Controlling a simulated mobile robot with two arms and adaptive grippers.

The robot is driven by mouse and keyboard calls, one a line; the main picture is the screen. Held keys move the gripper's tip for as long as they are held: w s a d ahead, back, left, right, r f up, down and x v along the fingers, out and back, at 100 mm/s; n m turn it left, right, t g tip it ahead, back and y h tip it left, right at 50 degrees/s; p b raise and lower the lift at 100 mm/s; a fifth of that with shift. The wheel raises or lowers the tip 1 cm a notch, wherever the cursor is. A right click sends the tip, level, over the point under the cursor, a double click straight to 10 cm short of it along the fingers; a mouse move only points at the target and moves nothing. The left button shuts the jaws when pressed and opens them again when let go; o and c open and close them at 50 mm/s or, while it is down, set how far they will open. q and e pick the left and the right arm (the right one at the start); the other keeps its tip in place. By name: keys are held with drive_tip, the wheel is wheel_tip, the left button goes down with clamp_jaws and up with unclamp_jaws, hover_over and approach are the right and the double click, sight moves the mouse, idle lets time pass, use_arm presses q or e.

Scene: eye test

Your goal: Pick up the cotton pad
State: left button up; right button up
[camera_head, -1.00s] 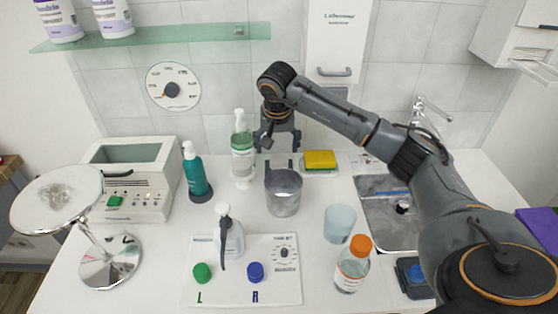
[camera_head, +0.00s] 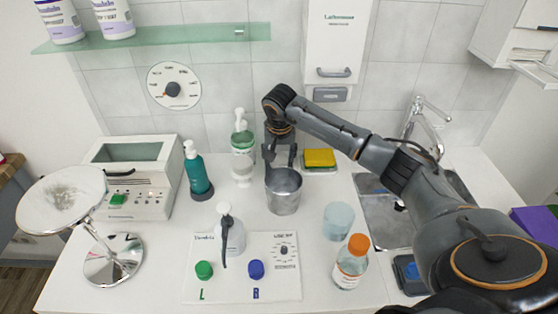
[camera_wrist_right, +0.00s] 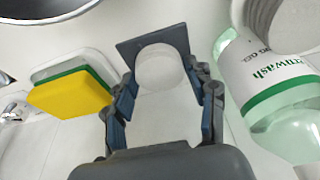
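The cotton pad (camera_wrist_right: 160,66) is a white, round, fairly thick disc in the right wrist view. It lies on or against a dark square plate (camera_wrist_right: 152,40). My right gripper (camera_wrist_right: 163,80) has its fingers apart, one on each side of the pad, with narrow gaps. In the head view my right gripper (camera_head: 280,157) points down behind the grey metal cup (camera_head: 283,194), and the pad is hidden there. My left gripper is out of view.
A green-label pump bottle (camera_head: 242,155) stands close to the left of my gripper, and a yellow-green sponge on a white dish (camera_head: 320,171) close to the right. A teal bottle (camera_head: 196,174), clear tumbler (camera_head: 339,220) and orange-capped bottle (camera_head: 350,265) stand around. The sink (camera_head: 385,215) is right.

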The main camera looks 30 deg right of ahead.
sight(279, 159)
drive_tip(key=shift+c, duration=0.7)
drive_tip(key=shift+d+r, duration=0.1)
drive_tip(key=shift+r, duration=0.3)
wheel_tip(279, 159, up, 3)
drive_tip(key=shift+f+b, duration=0.2)
drive_tip(key=shift+b, duration=0.65)
drive_tip(key=s+a+r+b, duration=0.2)
drive_tip(key=s+a+r, duration=0.7)
drive_tip(key=a, duration=0.1)
drive_tip(key=shift+s+a+r+b, duration=0.2)
drive_tip(key=shift+s+r+b, duration=0.1)
